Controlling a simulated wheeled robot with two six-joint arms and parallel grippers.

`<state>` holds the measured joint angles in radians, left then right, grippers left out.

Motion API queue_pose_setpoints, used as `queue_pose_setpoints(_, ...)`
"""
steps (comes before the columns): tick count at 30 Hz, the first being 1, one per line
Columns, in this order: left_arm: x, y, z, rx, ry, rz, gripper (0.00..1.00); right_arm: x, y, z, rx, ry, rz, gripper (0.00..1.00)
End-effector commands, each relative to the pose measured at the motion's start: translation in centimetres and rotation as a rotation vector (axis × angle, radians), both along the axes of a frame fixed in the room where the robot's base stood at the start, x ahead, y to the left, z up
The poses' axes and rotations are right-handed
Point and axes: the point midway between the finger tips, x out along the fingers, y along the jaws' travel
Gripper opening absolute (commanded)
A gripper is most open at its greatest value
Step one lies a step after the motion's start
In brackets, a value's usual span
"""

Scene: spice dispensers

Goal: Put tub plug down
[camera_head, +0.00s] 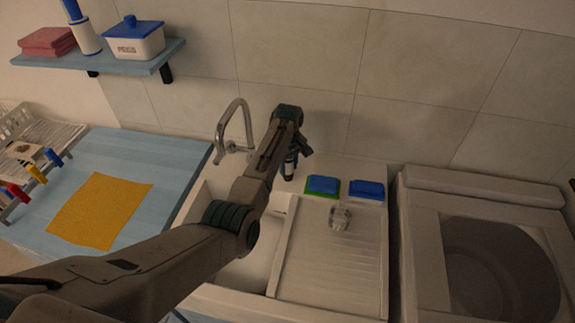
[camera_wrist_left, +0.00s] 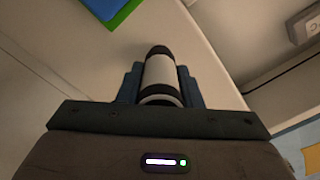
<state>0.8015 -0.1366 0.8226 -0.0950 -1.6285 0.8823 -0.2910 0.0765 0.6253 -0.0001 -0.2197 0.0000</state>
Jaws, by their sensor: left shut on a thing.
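My left gripper (camera_head: 290,161) is shut on a short cylinder with a pale body and a dark end, which I take for the tub plug (camera_wrist_left: 160,76). In the left wrist view the tub plug sits between the two blue-grey fingers (camera_wrist_left: 160,88). In the head view the gripper points down over the back of the sink unit, right of the tap, and the plug (camera_head: 289,168) shows only in part. I cannot tell whether the plug touches the surface below. My right gripper is not in view.
A tap (camera_head: 233,125) stands behind the sink. A green-and-blue sponge (camera_head: 323,185), a blue sponge (camera_head: 367,190) and a small clear glass (camera_head: 340,217) are right of the gripper. The ribbed drainboard (camera_head: 330,265) is mostly clear. A yellow cloth (camera_head: 100,210) lies on the left counter.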

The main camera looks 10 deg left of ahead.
Motion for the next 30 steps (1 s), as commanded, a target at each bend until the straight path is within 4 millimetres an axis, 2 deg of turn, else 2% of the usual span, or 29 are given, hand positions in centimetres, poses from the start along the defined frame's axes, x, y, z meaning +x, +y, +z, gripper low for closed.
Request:
queue_pose_setpoints(1, 0.0, 0.0, -0.1, 0.000, 0.000, 0.000, 0.36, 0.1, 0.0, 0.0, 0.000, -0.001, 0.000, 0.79)
queue_pose_setpoints(4, 0.0, 0.0, -0.1, 0.000, 0.000, 0.000, 0.54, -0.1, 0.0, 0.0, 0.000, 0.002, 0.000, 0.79)
queue_pose_setpoints(11, 0.0, 0.0, -0.1, 0.000, 0.000, 0.000, 0.54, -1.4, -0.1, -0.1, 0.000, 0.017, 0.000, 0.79)
queue_pose_setpoints(16, 0.1, 0.0, 0.7, -0.001, -0.004, 0.000, 0.54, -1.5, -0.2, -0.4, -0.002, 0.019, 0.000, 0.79)
queue_pose_setpoints(20, 0.1, 0.0, 2.7, -0.001, -0.006, 0.000, 0.54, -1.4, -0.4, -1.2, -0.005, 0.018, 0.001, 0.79)
queue_pose_setpoints(30, 0.1, 0.0, 9.7, -0.001, -0.005, 0.000, 0.54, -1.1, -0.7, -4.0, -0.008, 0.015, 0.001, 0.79)
